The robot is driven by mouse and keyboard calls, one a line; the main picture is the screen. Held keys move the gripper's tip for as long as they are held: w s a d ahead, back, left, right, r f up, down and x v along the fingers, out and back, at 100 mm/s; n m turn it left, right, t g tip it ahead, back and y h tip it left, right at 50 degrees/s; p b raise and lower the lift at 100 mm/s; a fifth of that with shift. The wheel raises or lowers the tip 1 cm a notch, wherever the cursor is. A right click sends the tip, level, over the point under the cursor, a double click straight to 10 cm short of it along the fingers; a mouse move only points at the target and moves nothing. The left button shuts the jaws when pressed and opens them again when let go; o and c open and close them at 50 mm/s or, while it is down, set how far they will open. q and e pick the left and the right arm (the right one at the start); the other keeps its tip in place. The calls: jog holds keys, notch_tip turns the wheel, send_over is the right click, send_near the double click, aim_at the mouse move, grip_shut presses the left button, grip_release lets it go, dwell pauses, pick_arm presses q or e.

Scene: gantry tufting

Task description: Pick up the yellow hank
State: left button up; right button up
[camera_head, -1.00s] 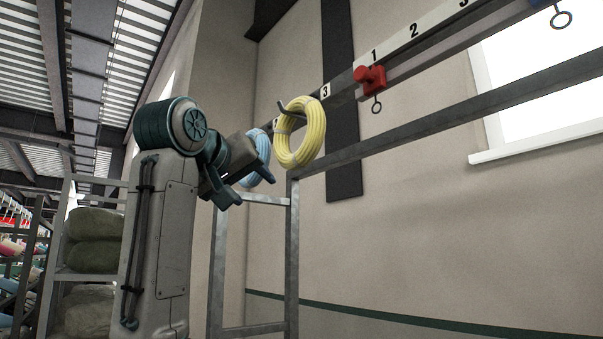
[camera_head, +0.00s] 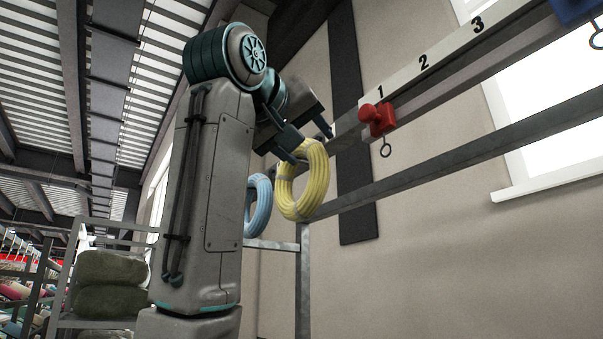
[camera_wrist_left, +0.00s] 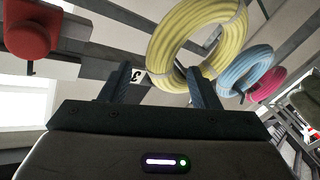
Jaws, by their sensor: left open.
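The yellow hank (camera_head: 306,181) is a coiled ring hanging at the rail, right of centre in the head view. It also shows large at the top of the left wrist view (camera_wrist_left: 172,42). My left gripper (camera_head: 308,146) is open at the hank's upper part. In the left wrist view my left gripper (camera_wrist_left: 160,80) has its two fingers apart, with the hank's lower edge between and beyond the fingertips. I cannot tell whether they touch it. The peg holding the hank is hidden. My right gripper is not in view.
A blue hank (camera_head: 259,206) hangs just behind the yellow one, and a pink hank (camera_wrist_left: 267,84) lies beyond it. A red clamp with a ring (camera_head: 378,119) sits on the numbered rail (camera_head: 440,56) to the right. Shelves with green bundles (camera_head: 110,268) stand at left.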

aim_at(312, 149)
pick_arm(q)
jog(key=p+x, duration=0.2)
jog(key=x, duration=0.1)
jog(key=shift+w+d+p, duration=0.3)
jog(key=shift+w+p, duration=0.05)
jog(key=shift+p, duration=0.05)
jog(key=shift+w+d+f, duration=0.15)
jog(key=shift+w, duration=0.2)
jog(key=shift+s, duration=0.15)
jog(key=c, duration=1.1)
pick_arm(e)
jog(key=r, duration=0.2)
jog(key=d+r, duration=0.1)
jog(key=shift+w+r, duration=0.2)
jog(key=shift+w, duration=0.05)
